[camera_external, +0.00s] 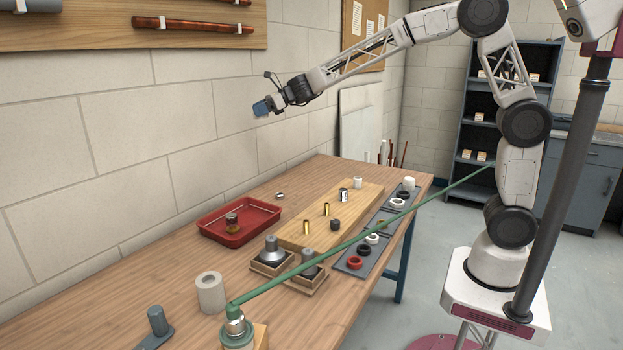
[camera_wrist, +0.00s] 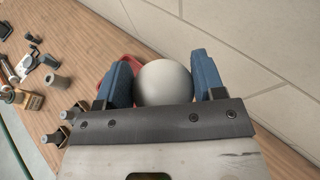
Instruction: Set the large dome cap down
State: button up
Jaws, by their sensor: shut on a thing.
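The large dome cap (camera_wrist: 163,83) is a smooth, pale grey round shape in the wrist view. It sits between the two blue fingers of my gripper (camera_wrist: 162,72), which is shut on it. In the external view my gripper (camera_external: 262,107) is high above the table, towards the wall side. The cap cannot be made out there, as the blue fingers hide it. The wooden table (camera_external: 150,285) lies well below, and the cap is clear of it.
A red tray (camera_external: 212,239) holding a small fitting is on the table, partly behind the cap in the wrist view. The block wall is close.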

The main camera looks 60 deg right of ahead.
jog(key=w+a+m+t+h, duration=0.2)
jog(key=a+m+h, duration=0.1)
jog(key=a, duration=0.8)
jog(key=m+t+h, duration=0.1)
jog(key=m+h, duration=0.8)
jog(key=h, duration=0.1)
send_over(215, 263)
notch_tip(215, 263, down, 25)
jog(key=shift+f+t, duration=0.2)
jog(key=shift+t, duration=0.1)
dwell(0.3)
jog(key=shift+f, duration=3.1)
jog(key=shift+f, duration=1.9)
